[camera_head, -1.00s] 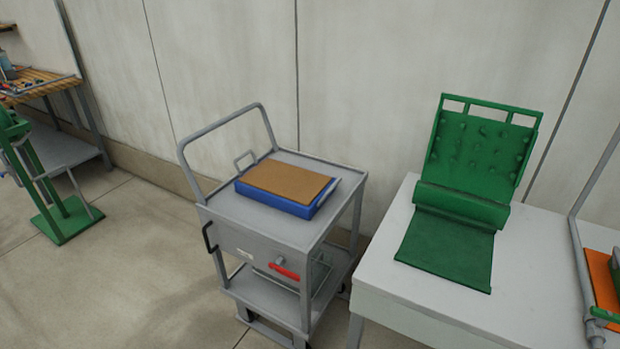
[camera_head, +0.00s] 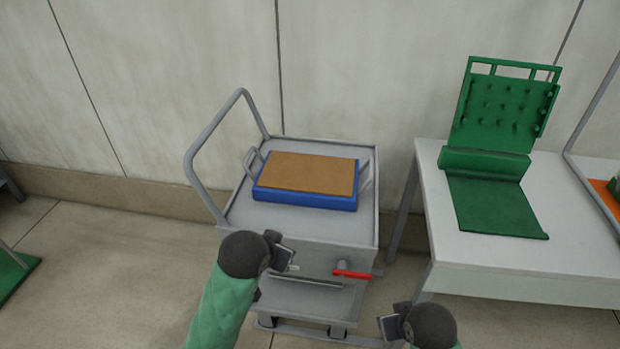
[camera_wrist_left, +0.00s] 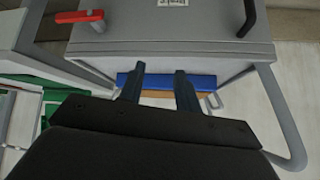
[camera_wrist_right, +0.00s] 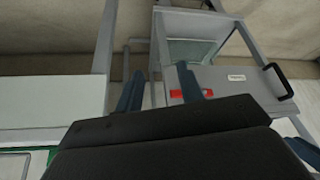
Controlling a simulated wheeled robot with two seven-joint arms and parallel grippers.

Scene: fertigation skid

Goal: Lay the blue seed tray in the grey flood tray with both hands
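The blue seed tray (camera_head: 305,199), filled level with brown material (camera_head: 312,173), lies flat on the grey cart's top (camera_head: 240,209). Grey loop handles stand at its left (camera_head: 252,160) and right (camera_head: 367,172) ends. In the left wrist view, part of the blue tray (camera_wrist_left: 160,81) shows beyond the fingers. My left gripper (camera_head: 284,257) is open and empty, in front of the cart and apart from the tray. My right gripper (camera_head: 388,326) is open and empty, lower, by the cart's front right. I cannot make out a separate grey flood tray.
The cart has a tall grey push bar (camera_head: 196,170) at left and a red handle (camera_head: 352,274) on its front. A white table (camera_head: 510,262) at right carries a green stand (camera_head: 495,195). A concrete wall is behind.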

